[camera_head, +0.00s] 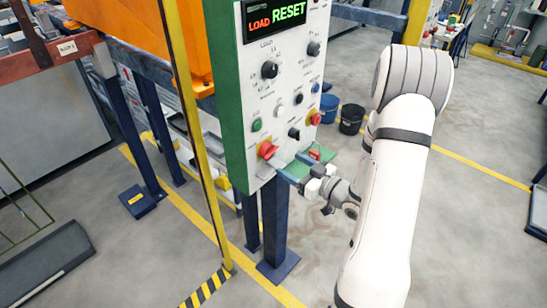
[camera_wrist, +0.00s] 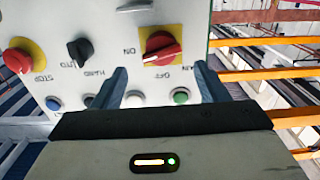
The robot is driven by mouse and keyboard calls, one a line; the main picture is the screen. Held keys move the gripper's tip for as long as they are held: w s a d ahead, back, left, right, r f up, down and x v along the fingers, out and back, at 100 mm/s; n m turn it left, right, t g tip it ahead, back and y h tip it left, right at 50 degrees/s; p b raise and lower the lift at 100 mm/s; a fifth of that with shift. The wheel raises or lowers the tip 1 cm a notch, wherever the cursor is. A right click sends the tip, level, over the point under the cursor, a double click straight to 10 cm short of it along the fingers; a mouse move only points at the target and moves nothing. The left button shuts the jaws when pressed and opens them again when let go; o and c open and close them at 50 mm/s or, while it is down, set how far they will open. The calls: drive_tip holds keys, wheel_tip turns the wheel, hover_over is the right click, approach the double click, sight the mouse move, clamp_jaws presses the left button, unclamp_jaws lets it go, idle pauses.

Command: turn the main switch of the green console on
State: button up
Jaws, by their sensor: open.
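The green console (camera_head: 229,93) has a pale front panel (camera_head: 290,85). Its main switch (camera_head: 268,150) is a red rotary knob on a yellow plate, low on the left of the panel. In the wrist view the main switch (camera_wrist: 162,45) appears upside down, near ON, OFF and MAIN lettering. A pale mark on the knob lies toward its lower left; I cannot tell its setting for sure. My gripper (camera_head: 294,168) is open and empty, just below and right of the switch. In the wrist view its two blue fingers (camera_wrist: 160,85) stand apart, with the knob beyond them, apparently untouched.
A red stop button (camera_head: 315,118) on yellow sits right of the switch. A black selector (camera_head: 294,133) and a green button (camera_head: 257,125) are close by. A yellow post (camera_head: 190,110) stands left of the console. Buckets (camera_head: 351,118) stand behind; floor to the right is open.

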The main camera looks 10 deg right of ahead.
sight(269, 151)
drive_tip(key=p+x, duration=0.1)
drive_tip(key=x, duration=0.6)
drive_tip(key=shift+w+a+p, duration=0.2)
drive_tip(key=shift+w+p, duration=0.05)
drive_tip(key=shift+p, duration=0.1)
